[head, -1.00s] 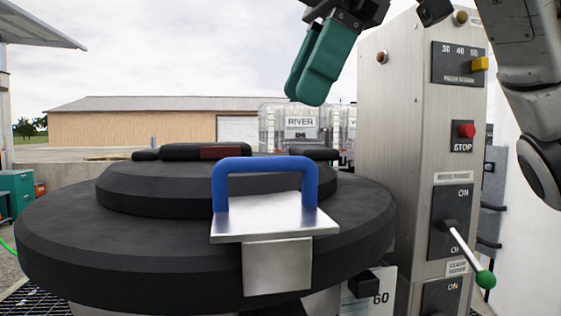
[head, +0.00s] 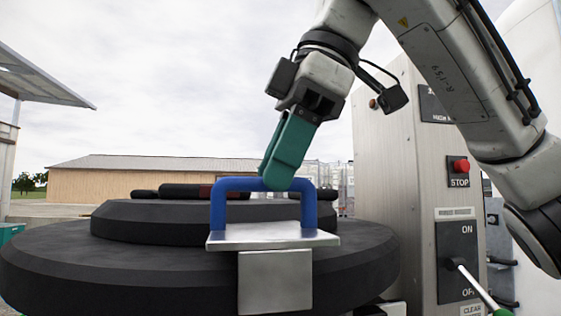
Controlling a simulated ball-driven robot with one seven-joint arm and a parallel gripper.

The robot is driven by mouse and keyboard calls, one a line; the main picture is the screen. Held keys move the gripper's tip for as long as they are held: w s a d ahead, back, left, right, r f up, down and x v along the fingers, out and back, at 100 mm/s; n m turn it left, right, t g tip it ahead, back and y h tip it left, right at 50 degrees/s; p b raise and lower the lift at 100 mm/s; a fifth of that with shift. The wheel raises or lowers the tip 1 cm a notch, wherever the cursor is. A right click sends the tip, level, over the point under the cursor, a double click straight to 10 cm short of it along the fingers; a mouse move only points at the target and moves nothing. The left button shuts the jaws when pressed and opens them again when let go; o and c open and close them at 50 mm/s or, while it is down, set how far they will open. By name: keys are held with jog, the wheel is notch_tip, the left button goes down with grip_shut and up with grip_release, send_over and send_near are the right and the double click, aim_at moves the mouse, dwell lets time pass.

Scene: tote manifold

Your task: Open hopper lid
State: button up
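The hopper lid (head: 180,248) is a wide black stepped disc, lying flat and closed. A blue U-shaped handle (head: 219,206) stands on a silver bracket (head: 270,237) at the lid's front edge. My gripper (head: 276,180) has green fingers and reaches down from the upper right. Its fingertips overlap the top bar of the handle in the picture. The fingers line up one behind the other, so the gap between them is hidden. I cannot tell whether they touch the handle.
A grey control cabinet (head: 388,175) stands close on the right, with a red stop button (head: 461,166) and a green-tipped lever (head: 480,285). A tan building (head: 120,180) is far behind. Open air lies above the lid on the left.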

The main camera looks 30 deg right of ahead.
grip_shut()
jog(key=shift+r, duration=0.1)
dwell(0.4)
